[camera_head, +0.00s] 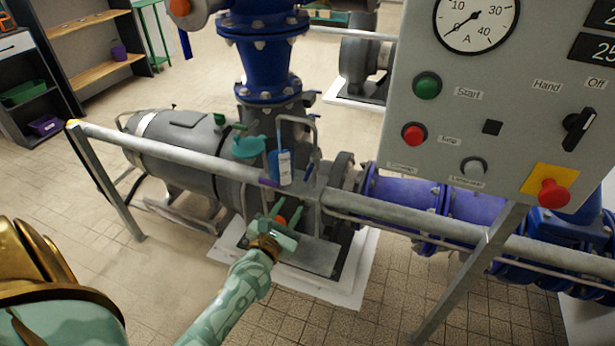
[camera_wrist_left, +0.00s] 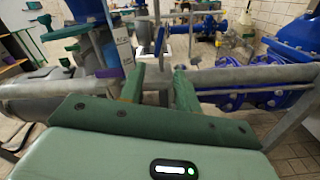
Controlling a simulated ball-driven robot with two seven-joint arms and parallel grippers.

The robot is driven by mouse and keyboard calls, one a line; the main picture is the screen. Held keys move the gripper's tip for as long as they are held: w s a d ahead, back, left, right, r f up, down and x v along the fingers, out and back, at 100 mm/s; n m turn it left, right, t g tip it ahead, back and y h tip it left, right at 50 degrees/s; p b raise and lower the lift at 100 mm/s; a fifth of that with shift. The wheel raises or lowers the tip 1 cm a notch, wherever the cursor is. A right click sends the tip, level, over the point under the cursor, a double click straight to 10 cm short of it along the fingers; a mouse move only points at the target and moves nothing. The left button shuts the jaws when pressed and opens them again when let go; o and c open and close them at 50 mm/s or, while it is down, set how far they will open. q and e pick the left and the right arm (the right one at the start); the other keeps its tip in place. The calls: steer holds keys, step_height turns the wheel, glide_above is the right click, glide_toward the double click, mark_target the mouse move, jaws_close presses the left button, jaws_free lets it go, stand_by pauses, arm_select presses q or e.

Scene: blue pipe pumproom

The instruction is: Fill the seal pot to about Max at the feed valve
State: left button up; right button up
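A blue upright vessel with a white label, which looks like the seal pot (camera_head: 284,167), stands behind the grey rail at the pump. Which handle is the feed valve I cannot tell. My left gripper (camera_head: 283,224) is in front of and below the rail, apart from the pot. Its fingers (camera_wrist_left: 160,88) are open with nothing held. My right gripper is out of view.
The grey rail (camera_head: 170,146) crosses in front of the pump. A teal-topped part (camera_head: 249,148) and a green handle (camera_head: 219,119) are left of the pot. A control panel (camera_head: 450,110) with a gauge and buttons fills the right.

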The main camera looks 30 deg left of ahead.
mark_target(307, 175)
arm_select(q)
steer(key=b+x, duration=0.3)
steer(key=x, duration=0.8)
steer(key=shift+w+a+f, duration=0.1)
steer(key=shift+w, duration=0.25)
steer(key=shift+x, duration=0.8)
jaws_close()
